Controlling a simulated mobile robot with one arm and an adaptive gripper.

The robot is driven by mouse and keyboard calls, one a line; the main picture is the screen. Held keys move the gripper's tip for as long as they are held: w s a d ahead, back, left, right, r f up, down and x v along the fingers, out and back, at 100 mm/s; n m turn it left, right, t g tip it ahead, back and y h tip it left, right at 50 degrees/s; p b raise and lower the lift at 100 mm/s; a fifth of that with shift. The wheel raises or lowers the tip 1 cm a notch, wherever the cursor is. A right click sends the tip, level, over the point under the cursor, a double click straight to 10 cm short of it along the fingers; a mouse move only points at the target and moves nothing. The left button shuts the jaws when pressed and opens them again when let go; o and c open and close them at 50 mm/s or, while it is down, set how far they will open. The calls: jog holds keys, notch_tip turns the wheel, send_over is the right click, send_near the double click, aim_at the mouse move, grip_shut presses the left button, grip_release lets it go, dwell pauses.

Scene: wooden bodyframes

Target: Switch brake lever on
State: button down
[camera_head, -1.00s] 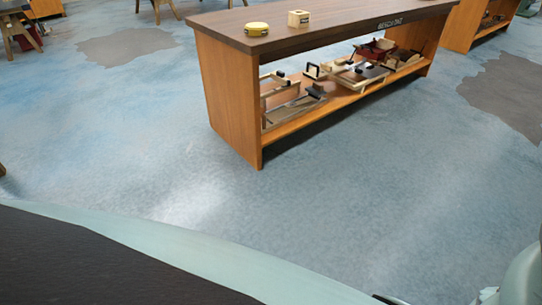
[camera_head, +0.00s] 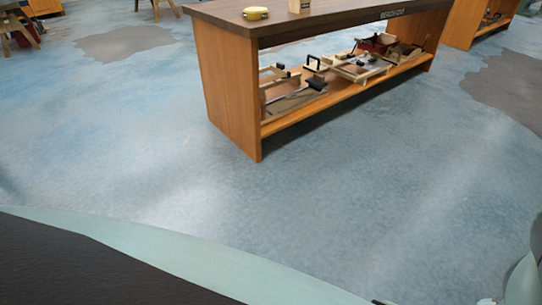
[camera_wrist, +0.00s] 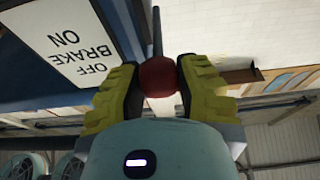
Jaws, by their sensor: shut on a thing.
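The brake lever shows in the wrist view as a thin dark rod (camera_wrist: 157,32) with a round red knob (camera_wrist: 157,78) at its end. My gripper (camera_wrist: 156,70) has yellow ridged fingers, one on each side of the knob, and is shut on it. A dark sign with a white plate (camera_wrist: 82,50) stands to the left of the lever; its words OFF, BRAKE and ON appear upside down. The lever's base is out of view. In the head view neither the lever nor my gripper shows.
In the head view a workbench (camera_head: 228,85) with a dark top stands at the upper middle, with several tools on its lower shelf. A yellow round item (camera_head: 256,13) and a wooden block (camera_head: 299,6) are on top. The blue floor (camera_head: 300,210) in front is clear.

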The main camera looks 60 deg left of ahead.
jog(key=shift+w+d+f+t+h+b, duration=0.1)
jog(key=shift+f+t+h+b, duration=0.2)
jog(key=shift+f+h+b, duration=1.75)
jog(key=shift+d+f+y+b, duration=0.25)
jog(key=shift+y+b, duration=0.5)
jog(key=shift+b, duration=0.8)
jog(key=c, duration=0.6)
grip_release()
jog(key=v, duration=0.7)
jog(key=shift+a+f, duration=0.1)
jog(key=shift+a, duration=0.15)
